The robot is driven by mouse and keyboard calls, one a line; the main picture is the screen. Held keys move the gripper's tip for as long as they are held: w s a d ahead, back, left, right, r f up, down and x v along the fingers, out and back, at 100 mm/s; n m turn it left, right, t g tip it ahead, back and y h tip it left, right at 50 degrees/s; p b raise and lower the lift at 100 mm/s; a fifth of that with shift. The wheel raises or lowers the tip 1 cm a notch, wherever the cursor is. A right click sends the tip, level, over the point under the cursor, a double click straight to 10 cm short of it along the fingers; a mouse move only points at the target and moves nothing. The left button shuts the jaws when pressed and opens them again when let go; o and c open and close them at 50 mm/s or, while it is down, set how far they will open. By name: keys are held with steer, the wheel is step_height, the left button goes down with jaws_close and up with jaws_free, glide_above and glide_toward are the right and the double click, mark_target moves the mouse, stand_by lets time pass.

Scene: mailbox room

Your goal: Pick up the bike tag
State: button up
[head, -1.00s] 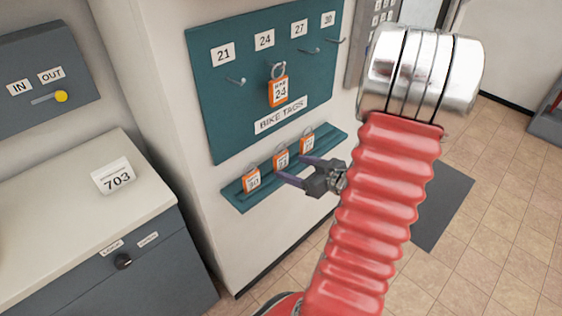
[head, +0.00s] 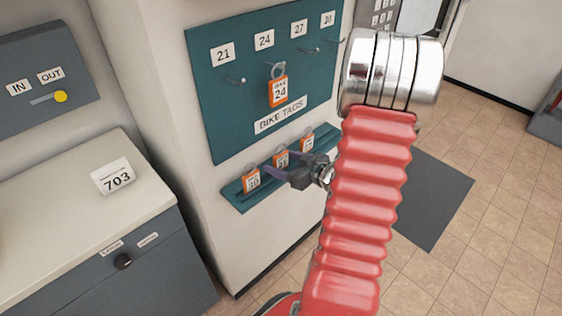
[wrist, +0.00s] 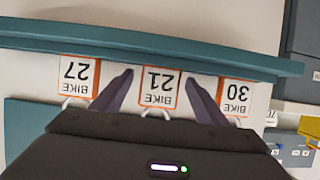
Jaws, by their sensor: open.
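Three orange-edged white bike tags stand in a row on a teal ledge (head: 237,195): bike tag 30 (head: 251,180), bike tag 21 (head: 281,158) and bike tag 27 (head: 307,143). Bike tag 24 (head: 278,93) hangs on a hook of the teal board above. My gripper (wrist: 158,75) is open in front of the ledge. In the wrist view, which is upside down, its fingers lie either side of tag 21 (wrist: 160,88), with tag 27 (wrist: 77,75) at left and tag 30 (wrist: 236,97) at right. Whether the fingers touch tag 21 is unclear.
The board (head: 226,120) has empty hooks under 21, 27 and 30. A counter (head: 60,215) with a 703 card (head: 113,176) stands at left, below an IN/OUT panel (head: 45,70) with a yellow knob. Open tiled floor lies at right.

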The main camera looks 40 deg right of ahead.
steer(key=shift+w+f, duration=0.15)
steer(key=shift+w, duration=0.15)
steer(key=shift+c, duration=0.3)
steer(key=c, duration=1.1)
